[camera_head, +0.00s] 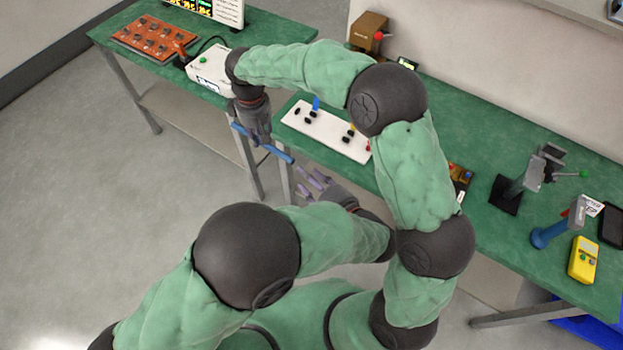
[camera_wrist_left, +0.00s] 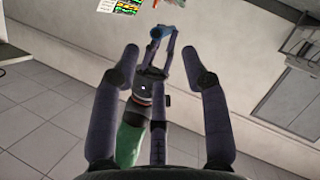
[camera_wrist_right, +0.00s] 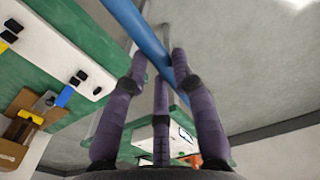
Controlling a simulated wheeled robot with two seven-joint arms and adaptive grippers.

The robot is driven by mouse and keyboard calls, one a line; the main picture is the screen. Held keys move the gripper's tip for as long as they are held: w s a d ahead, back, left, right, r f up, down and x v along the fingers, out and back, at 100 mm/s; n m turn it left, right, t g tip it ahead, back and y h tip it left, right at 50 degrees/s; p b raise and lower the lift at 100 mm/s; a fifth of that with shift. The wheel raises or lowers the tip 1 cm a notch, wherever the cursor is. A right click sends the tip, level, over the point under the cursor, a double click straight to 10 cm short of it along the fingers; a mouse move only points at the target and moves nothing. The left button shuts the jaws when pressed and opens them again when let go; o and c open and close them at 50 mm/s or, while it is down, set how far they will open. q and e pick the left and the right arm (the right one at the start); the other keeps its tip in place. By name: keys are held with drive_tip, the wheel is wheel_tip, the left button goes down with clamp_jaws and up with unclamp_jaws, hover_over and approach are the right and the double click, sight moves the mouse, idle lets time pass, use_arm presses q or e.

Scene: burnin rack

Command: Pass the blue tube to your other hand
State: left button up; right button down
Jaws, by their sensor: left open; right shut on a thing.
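The blue tube (camera_head: 281,154) is a long straight rod, held in the air, slanting down to the right in the head view. My right gripper (camera_head: 260,138) is shut on it near its middle. In the right wrist view the tube (camera_wrist_right: 146,38) runs across between the fingertips (camera_wrist_right: 160,62). My left gripper (camera_head: 307,181) is open and empty, just below and right of the tube's right end, apart from it. In the left wrist view the tube's blue end (camera_wrist_left: 157,32) shows beyond my open left fingers (camera_wrist_left: 159,52), with my right gripper behind it.
The green workbench (camera_head: 470,130) carries a white panel (camera_head: 325,128) with black, blue and yellow pieces, close behind the tube. A second green table (camera_head: 130,38) holds an orange tray (camera_head: 155,38) and a white box (camera_head: 208,70). Floor space before the tables is free.

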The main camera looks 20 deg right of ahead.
sight(292, 163)
use_arm(q)
drive_tip(key=shift+f+x, duration=0.2)
drive_tip(key=shift+x, duration=3.55)
drive_tip(key=shift+d, duration=0.15)
clamp_jaws()
use_arm(e)
drive_tip(key=c, duration=0.9)
unclamp_jaws()
drive_tip(key=shift+c, duration=0.2)
